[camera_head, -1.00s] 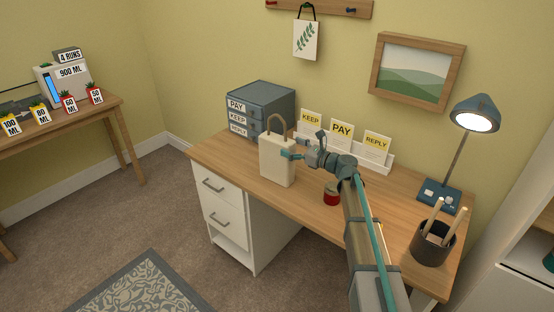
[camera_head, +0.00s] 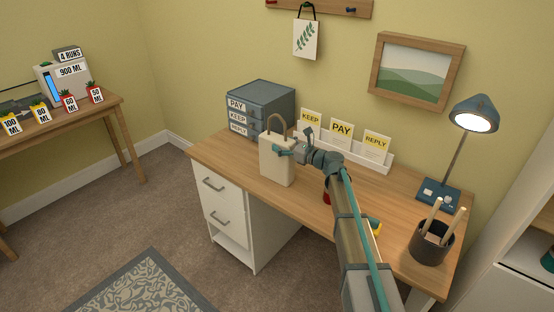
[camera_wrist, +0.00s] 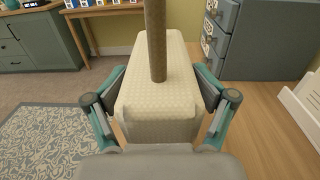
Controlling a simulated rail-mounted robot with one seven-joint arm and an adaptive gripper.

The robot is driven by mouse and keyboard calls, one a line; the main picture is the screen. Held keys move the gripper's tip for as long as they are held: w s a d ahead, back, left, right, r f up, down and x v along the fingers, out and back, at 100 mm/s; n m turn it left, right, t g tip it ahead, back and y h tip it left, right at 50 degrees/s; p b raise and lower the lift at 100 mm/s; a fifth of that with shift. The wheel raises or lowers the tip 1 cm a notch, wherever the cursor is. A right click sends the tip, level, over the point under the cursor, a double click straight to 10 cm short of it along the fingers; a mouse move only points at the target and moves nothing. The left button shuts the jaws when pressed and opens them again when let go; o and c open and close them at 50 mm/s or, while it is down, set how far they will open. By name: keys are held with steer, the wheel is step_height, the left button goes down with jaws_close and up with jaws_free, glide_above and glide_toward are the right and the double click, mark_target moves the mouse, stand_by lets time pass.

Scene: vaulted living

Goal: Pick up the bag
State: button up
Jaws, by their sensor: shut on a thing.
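The cream bag (camera_head: 275,165) stands upright on the desk top, left of the middle and in front of the drawer organizer. Its looped handle (camera_head: 276,122) rises above it. My gripper (camera_head: 283,151) is at the upper right part of the bag in the head view. In the wrist view, the fingers of my gripper (camera_wrist: 161,92) lie on both sides of the bag body (camera_wrist: 160,108), shut on it. The brown handle (camera_wrist: 155,40) stands up in the middle. Whether the bag's base is clear of the desk cannot be told.
The desk (camera_head: 310,207) also holds the blue-grey organizer (camera_head: 262,105), a letter rack (camera_head: 345,145), a lamp (camera_head: 474,115) and a pencil cup (camera_head: 432,243). A second bag with a leaf print (camera_head: 306,40) hangs on the wall. A red can (camera_head: 327,196) is mostly behind my arm.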

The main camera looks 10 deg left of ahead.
steer(key=c, duration=0.4)
jaws_close()
steer(key=shift+r, duration=0.15)
